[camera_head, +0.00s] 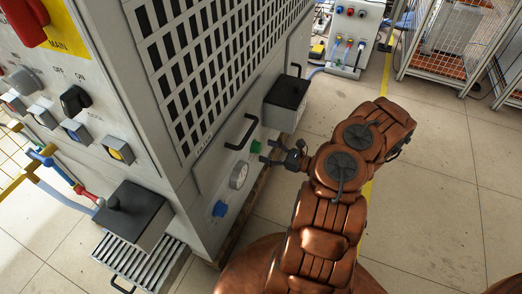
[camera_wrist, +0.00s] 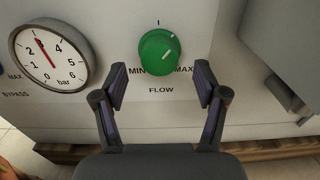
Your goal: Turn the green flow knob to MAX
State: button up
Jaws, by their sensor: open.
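The green flow knob (camera_wrist: 158,52) is on the pale machine panel in the wrist view, with MIN printed at its lower left, MAX at its lower right and FLOW below. A light mark on the knob is at its upper right, near the tick above it. My gripper (camera_wrist: 161,88) is open, its two dark fingers below the knob and on either side, not touching it as far as I can tell. In the head view the green knob (camera_head: 255,147) sits low on the machine's side, just beyond my gripper (camera_head: 268,151).
A round bar gauge (camera_wrist: 48,55) is left of the knob; a blue knob (camera_head: 220,209) is nearer. A grey box (camera_wrist: 288,45) juts out at right, seen as a black-topped box (camera_head: 287,98) in the head view. A black handle (camera_head: 242,132) is above. Open floor lies at right.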

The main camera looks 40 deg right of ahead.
aim_at(257, 147)
jog(key=shift+x, duration=1.5)
jog(key=c, duration=1.1)
